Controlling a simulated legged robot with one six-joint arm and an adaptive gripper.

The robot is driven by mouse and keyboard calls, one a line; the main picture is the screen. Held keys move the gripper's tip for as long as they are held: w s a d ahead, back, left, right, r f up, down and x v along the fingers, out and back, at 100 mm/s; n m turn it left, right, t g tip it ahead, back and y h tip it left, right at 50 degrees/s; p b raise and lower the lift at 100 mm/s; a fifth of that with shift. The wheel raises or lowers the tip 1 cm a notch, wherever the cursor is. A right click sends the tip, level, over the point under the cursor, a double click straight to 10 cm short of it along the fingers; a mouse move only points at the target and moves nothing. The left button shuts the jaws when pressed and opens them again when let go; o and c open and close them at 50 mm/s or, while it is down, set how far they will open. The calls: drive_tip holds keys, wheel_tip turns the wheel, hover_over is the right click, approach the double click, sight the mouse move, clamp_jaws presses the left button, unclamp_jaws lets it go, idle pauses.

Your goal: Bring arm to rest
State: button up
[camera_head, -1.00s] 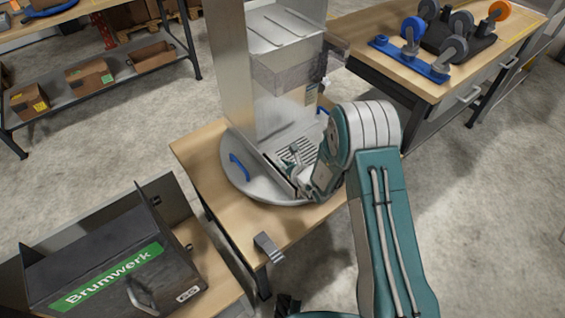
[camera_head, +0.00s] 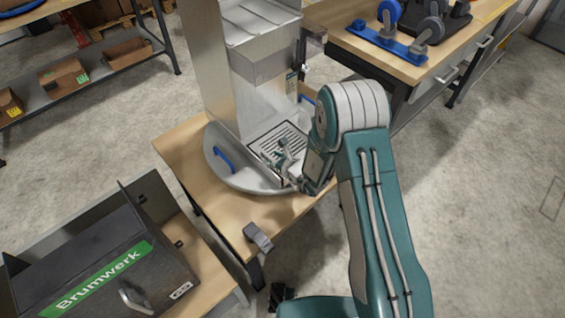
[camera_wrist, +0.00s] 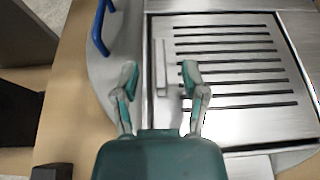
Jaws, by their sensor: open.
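My gripper (camera_head: 282,158) is open over the front edge of the dispenser's slotted drip tray (camera_head: 275,140). In the wrist view its two fingers (camera_wrist: 160,78) are spread apart, with a thin upright metal strip of the dispenser showing between and beyond them. Nothing is held between the fingers. The slotted tray (camera_wrist: 230,70) fills the right of that view. My arm comes in from the lower right and bends down to the gripper. The metal dispenser (camera_head: 250,80) stands on a round plate with a blue handle (camera_head: 223,159), on a wooden table.
A dark Brumwerk box (camera_head: 110,265) stands at the lower left. A grey bracket (camera_head: 258,237) sits on the table's front edge. A workbench (camera_head: 400,65) with casters on a blue rail is behind right. A shelf (camera_head: 90,80) with cardboard boxes is at the left. Open floor lies right.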

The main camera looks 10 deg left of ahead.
drive_tip(key=v, duration=0.9)
drive_tip(key=s+r+n+g+y, duration=0.1)
drive_tip(key=s+r+n+g, duration=0.3)
drive_tip(key=r, duration=0.3)
drive_tip(key=s+r+n+g, duration=0.1)
drive_tip(key=s+r+n, duration=0.3)
drive_tip(key=r+n, duration=0.25)
drive_tip(key=s+r+n+g+y, duration=0.1)
drive_tip(key=s+r+n+g, duration=0.3)
drive_tip(key=r, duration=0.3)
drive_tip(key=s+d+r+n+t+h, duration=0.2)
drive_tip(key=s+d+r+n+h, duration=0.3)
drive_tip(key=d, duration=0.4)
drive_tip(key=s+d+r+n+t+h, duration=0.3)
drive_tip(key=s+d+n+h, duration=0.3)
drive_tip(key=d, duration=0.4)
drive_tip(key=shift+s+d+r+n+h, duration=0.25)
drive_tip(key=shift+s+r+n+h, duration=0.3)
drive_tip(key=shift+r, duration=0.35)
